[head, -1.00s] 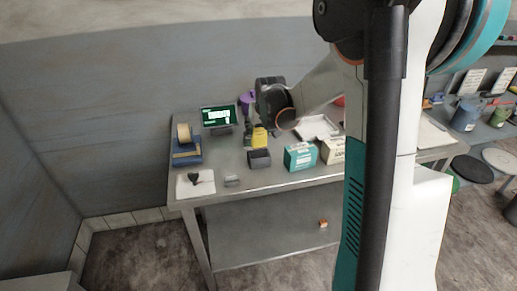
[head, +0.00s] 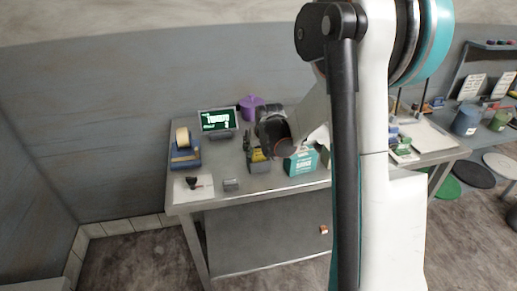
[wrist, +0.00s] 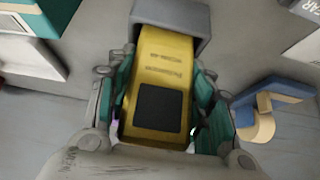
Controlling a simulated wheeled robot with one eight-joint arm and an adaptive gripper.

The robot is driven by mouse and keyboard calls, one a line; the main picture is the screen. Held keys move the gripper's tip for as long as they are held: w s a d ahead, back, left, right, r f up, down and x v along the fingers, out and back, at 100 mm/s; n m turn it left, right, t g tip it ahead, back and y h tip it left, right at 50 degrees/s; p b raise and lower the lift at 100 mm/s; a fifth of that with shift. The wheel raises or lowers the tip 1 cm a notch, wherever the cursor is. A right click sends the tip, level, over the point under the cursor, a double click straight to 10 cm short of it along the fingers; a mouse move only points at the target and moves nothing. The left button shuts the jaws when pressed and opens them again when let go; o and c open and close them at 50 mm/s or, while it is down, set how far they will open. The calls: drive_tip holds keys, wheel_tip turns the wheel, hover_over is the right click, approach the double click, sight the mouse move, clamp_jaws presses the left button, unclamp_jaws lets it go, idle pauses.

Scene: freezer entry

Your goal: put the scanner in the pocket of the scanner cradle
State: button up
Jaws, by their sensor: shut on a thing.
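The yellow scanner (wrist: 166,62) with a black square on its face is in my gripper. In the wrist view my gripper (wrist: 161,92) has one finger against each long side of it. The scanner's far end meets the grey scanner cradle (wrist: 188,12) at the top of that view; I cannot tell how deep it sits in the pocket. In the head view the cradle (head: 259,167) stands on the table, with the scanner (head: 257,155) right above it under my gripper (head: 253,143). My wrist hides part of the scanner there.
A teal box (head: 303,163) stands close to the right of the cradle. A blue tape dispenser (head: 185,158) is at the left, and a lit display (head: 217,121) and a purple container (head: 251,107) are behind. A small grey item (head: 231,184) lies near the front edge.

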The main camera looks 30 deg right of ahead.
drive_tip(key=o, duration=1.2)
drive_tip(key=shift+r, duration=0.25)
drive_tip(key=p+v, duration=0.3)
drive_tip(key=v, duration=0.9)
drive_tip(key=shift+p, duration=0.3)
drive_tip(key=shift+f, duration=0.15)
